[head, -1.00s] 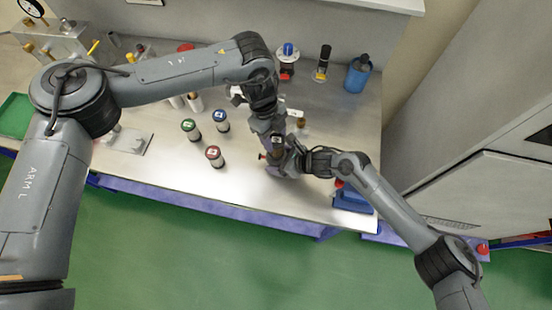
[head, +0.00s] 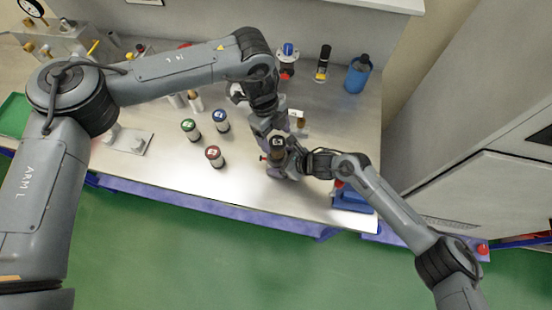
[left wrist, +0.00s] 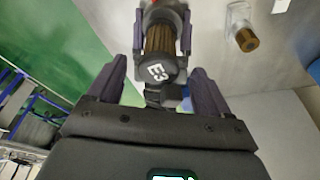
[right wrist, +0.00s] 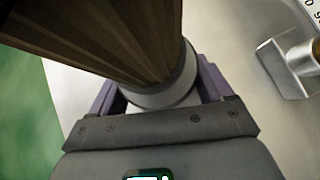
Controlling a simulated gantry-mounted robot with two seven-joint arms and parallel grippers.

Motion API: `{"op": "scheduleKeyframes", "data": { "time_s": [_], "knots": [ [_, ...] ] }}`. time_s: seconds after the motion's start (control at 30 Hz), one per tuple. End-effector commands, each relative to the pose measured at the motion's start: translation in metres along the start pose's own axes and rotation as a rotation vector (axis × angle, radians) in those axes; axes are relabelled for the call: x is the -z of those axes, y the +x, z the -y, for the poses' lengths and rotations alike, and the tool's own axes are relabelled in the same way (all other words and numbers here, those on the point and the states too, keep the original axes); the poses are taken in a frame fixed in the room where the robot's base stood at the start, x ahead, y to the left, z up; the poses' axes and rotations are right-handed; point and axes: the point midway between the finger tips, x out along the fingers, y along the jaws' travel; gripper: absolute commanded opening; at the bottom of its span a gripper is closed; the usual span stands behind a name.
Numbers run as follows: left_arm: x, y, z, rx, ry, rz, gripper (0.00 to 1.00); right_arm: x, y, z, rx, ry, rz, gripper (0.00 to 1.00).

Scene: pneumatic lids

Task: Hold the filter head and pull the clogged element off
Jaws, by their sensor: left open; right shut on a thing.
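The clogged element shows in the left wrist view as a brown pleated cylinder (left wrist: 160,40) with a dark cap marked E3 (left wrist: 160,72). The cap also shows in the head view (head: 277,144). My left gripper (left wrist: 158,82) is open, its fingers apart on either side of the cap without visible contact. My right gripper (right wrist: 155,95) is shut on the grey collar of the filter head (right wrist: 165,92). The pleated element (right wrist: 100,35) still rises from that collar in the right wrist view. Most of the head is hidden by my right gripper in the head view (head: 285,168).
Red-capped (head: 214,155), green-capped (head: 190,130) and blue-capped (head: 221,120) cylinders stand left of my grippers. A brass-topped fitting (head: 298,120) is just behind. A blue box (head: 352,199) sits at the front right edge. A blue bottle (head: 358,76) stands at the back.

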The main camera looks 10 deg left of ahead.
Motion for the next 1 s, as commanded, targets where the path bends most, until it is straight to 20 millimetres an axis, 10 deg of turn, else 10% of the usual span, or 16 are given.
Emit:
{"op": "scheduleKeyframes", "data": {
  "time_s": [0.7, 1.0],
  "knots": [
    [0.0, -0.106, 0.001, 0.004, 0.0, 0.001, 0.79, -0.006, -0.001, 0.001, 0.001, -0.003, 0.01, 0.53],
    [0.0, -0.12, 0.001, 0.003, 0.001, -0.001, 0.79, -0.006, -0.001, 0.001, 0.001, -0.003, 0.01, 0.53]
  ]
}}
